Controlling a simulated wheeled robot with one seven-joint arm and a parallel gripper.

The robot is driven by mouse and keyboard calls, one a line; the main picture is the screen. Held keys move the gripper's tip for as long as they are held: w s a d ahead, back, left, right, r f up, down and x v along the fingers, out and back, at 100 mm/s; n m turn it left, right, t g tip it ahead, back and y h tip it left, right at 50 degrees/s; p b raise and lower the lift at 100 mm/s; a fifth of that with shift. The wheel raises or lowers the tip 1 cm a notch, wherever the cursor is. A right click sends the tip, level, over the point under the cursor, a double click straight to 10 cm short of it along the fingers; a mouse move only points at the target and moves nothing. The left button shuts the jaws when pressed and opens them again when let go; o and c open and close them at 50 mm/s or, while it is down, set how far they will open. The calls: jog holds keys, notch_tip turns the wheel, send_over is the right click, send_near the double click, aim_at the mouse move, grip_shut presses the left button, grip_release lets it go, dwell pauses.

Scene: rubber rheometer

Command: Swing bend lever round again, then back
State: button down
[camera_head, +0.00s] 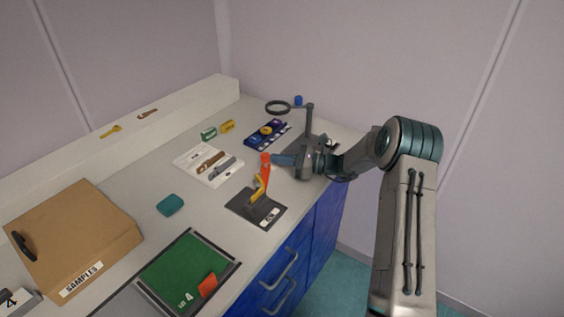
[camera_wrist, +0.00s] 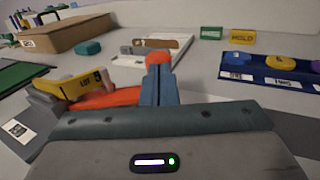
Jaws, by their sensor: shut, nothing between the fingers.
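The bend lever (camera_head: 265,168) is orange and rises from a small bending fixture on a dark base plate (camera_head: 243,207), with a yellow part (camera_head: 257,190) beside it. My gripper (camera_head: 275,158) is shut and comes in from the right, with its fingertips at the lever's upper end; whether they touch it I cannot tell. In the wrist view the shut fingers (camera_wrist: 163,88) stand in front of the lever's rounded orange end (camera_wrist: 158,57) and hide part of it. The lever's orange arm (camera_wrist: 105,98) runs left to the yellow labelled part (camera_wrist: 80,87).
A white tray (camera_head: 186,158) with samples lies behind the fixture. A dark blue rack (camera_head: 254,141) and a magnifier lamp (camera_head: 278,107) stand farther back. A green mat (camera_head: 170,270), a teal block (camera_head: 170,204) and a cardboard box (camera_head: 75,230) are left. The counter's front edge is close to the fixture.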

jog(key=shift+w+a, duration=0.25)
jog(key=shift+a, duration=0.15)
dwell(0.5)
jog(key=v, duration=0.4)
jog(key=w+b+v, duration=0.1)
jog(key=v, duration=0.9)
jog(key=shift+w+d, duration=0.2)
jog(key=shift+w, duration=0.2)
